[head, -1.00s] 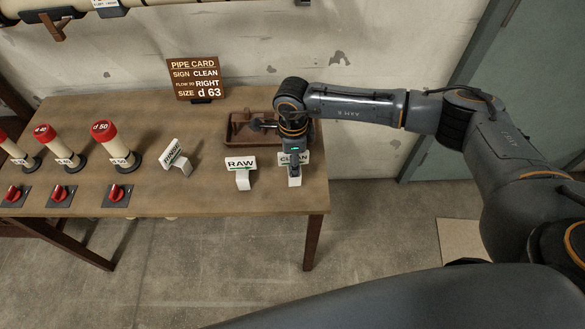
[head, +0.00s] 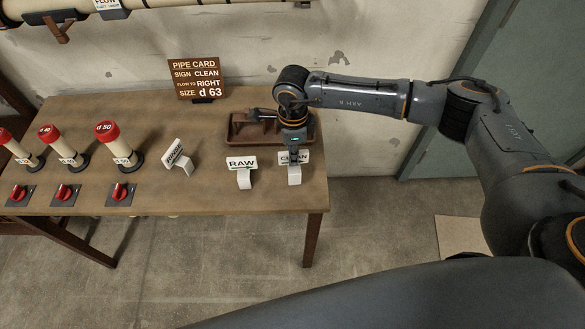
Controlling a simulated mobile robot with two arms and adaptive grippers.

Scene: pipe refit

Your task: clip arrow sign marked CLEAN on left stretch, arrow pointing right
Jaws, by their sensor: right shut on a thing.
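I cannot tell whether the sign touches the table. The pipe (head: 190,5) runs along the wall at the top, with a sign marked FLOW (head: 107,5) on it. My left gripper is not in view.
A RAW sign (head: 242,164) stands just left of the CLEAN sign, and another white sign (head: 177,155) sits tilted further left. A brown tray (head: 240,128) lies behind. Red-capped posts (head: 107,132) and red knobs (head: 119,191) fill the left. The pipe card (head: 197,78) stands at the back.

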